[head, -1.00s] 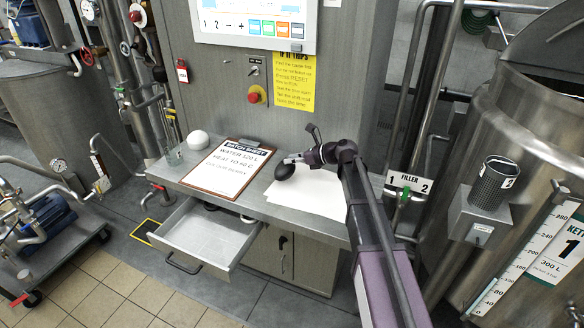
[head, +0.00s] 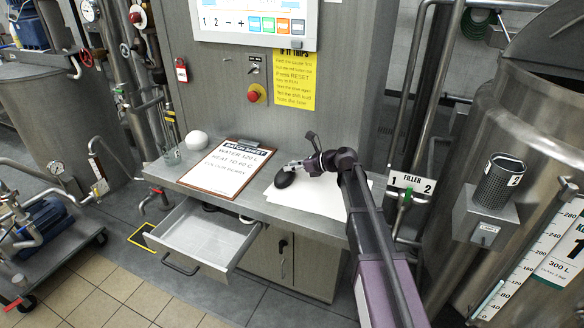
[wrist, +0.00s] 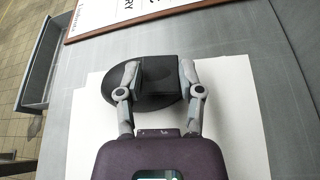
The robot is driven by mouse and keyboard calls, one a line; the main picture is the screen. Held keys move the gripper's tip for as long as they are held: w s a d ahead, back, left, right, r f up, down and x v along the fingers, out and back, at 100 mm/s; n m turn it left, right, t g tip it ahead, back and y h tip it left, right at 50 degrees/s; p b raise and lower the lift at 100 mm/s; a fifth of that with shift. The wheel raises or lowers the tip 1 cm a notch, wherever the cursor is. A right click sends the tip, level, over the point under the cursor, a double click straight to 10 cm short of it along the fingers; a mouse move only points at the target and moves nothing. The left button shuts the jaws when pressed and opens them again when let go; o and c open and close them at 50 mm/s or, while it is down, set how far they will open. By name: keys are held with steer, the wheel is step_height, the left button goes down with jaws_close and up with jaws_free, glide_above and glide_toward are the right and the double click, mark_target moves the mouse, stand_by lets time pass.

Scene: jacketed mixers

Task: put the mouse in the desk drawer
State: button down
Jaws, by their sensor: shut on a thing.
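The black mouse (head: 285,181) is at the left edge of the white paper on the desk. In the wrist view the mouse (wrist: 156,78) lies between my two grey fingers. My gripper (head: 290,170) is shut on the mouse, a finger at each side; the wrist view shows the same grip (wrist: 159,78). I cannot tell whether the mouse touches the paper or is just above it. The desk drawer (head: 205,237) is pulled open below the desk's left part, and its visible inside is empty. A bit of the drawer (wrist: 38,75) shows at the wrist view's left.
A clipboard (head: 226,168) with a batch sheet lies between the mouse and the desk's left end. White paper (head: 310,196) lies under the gripper. A white dome (head: 196,140) and a clear beaker (head: 172,154) stand at the left end. A control panel rises behind.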

steer(key=shift+c, duration=1.2)
jaws_free()
steer(key=shift+d+r, duration=0.1)
steer(key=shift+r, duration=0.1)
steer(key=shift+s+d+r+p, duration=0.15)
steer(key=shift+d+p, duration=0.1)
steer(key=shift+p, duration=0.15)
steer(key=p+v, duration=0.4)
steer(key=v, duration=0.7)
steer(key=shift+d, duration=0.15)
